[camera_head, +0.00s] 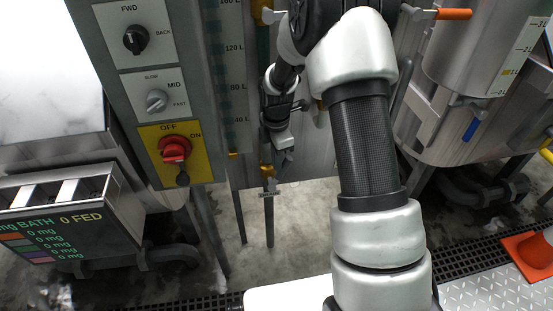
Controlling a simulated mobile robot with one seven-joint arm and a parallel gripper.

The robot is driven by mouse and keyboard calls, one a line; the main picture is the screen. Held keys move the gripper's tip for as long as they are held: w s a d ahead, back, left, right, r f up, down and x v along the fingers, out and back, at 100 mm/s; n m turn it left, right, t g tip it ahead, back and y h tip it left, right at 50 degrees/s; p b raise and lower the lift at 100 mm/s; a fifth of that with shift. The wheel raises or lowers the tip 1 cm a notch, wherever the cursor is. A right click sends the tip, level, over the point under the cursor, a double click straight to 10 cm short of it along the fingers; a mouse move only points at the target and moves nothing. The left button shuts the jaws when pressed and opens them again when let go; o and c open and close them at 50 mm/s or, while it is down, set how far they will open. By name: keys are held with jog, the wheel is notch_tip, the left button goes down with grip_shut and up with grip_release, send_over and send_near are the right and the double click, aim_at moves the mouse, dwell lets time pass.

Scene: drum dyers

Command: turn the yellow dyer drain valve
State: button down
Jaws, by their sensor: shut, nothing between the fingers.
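A small yellow valve part (267,170) shows low on the drain pipework below the grey control panel; I take it to be the yellow drain valve. Its full shape and handle angle are partly hidden behind my gripper. My gripper (281,159) is small and far off in the head view, pointing down close beside the yellow part. It is shut and empty. I cannot tell whether it touches the valve.
The control panel (119,83) with knobs and a red switch (174,150) stands left of my arm. An orange handle (453,14) and a blue handle (471,129) are at right. An orange cone (530,252) stands lower right. The floor below the valve is partly clear.

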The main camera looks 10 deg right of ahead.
aim_at(287, 158)
jog(key=d, duration=0.3)
jog(key=shift+f+p, duration=0.3)
jog(key=shift+d+f, duration=0.5)
jog(key=shift+d, duration=0.35)
jog(key=shift+d+f, duration=0.45)
jog(key=shift+d, duration=0.35)
